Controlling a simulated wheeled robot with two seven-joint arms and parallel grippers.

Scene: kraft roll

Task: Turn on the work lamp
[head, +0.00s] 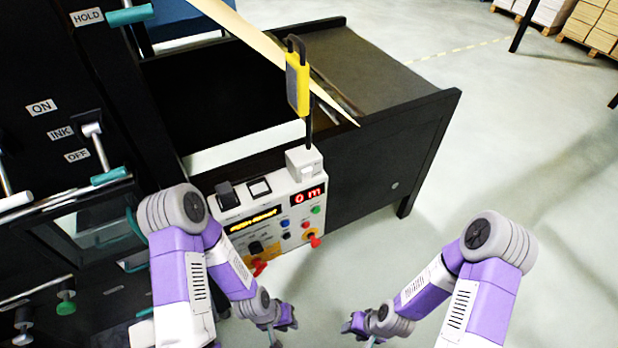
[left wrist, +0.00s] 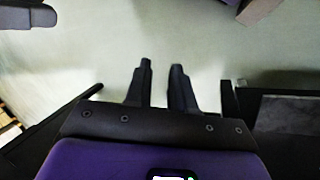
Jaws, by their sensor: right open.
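No lit lamp is plain to see. A yellow and black upright piece (head: 298,85) stands on a dark post above the control box; I cannot tell if it is the work lamp. The pale control box (head: 282,222) carries a black rocker-like switch (head: 228,195), a second switch (head: 260,188), a small white block (head: 304,161), knobs, coloured buttons and a red "0 m" display (head: 307,195). My left gripper (head: 277,333) is low in front of the box, apart from it. Its fingers show spread and empty in the left wrist view (left wrist: 162,68). My right gripper (head: 370,338) is open, to the right.
A black machine (head: 50,70) with HOLD, ON, INK and OFF labels and teal-handled levers (head: 98,150) stands at left. A dark table-like frame (head: 375,150) extends behind the box. Floor at right is clear; stacked cartons (head: 590,30) stand far back.

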